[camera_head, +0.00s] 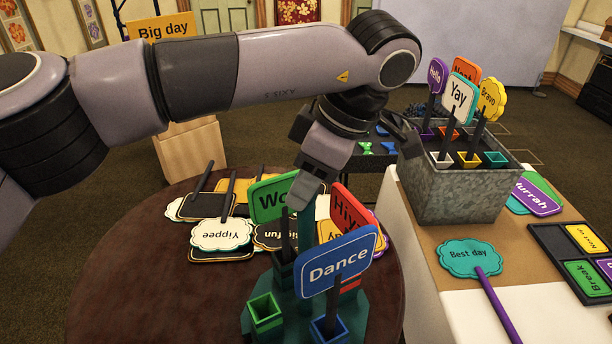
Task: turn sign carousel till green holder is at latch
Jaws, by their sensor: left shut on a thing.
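The sign carousel (304,319) has a teal base and stands on a round dark wooden table (140,285). Its green holder (265,314) is at the front left and looks empty. The blue holder (329,329) at the front right holds the blue "Dance" sign (338,262). A red sign (351,213) and a green sign (268,198) stand behind. My left gripper (303,201) points down over the middle, shut on the top of the teal centre post (304,238). Its fingertips are partly hard to make out. I cannot pick out the latch. My right gripper is not in view.
Several flat signs (221,234) lie on the table behind the carousel. To the right, a metal box (455,190) of upright signs stands on a counter. A teal "Best day" sign (468,256) and a dark tray (549,240) lie there too. The table's left front is clear.

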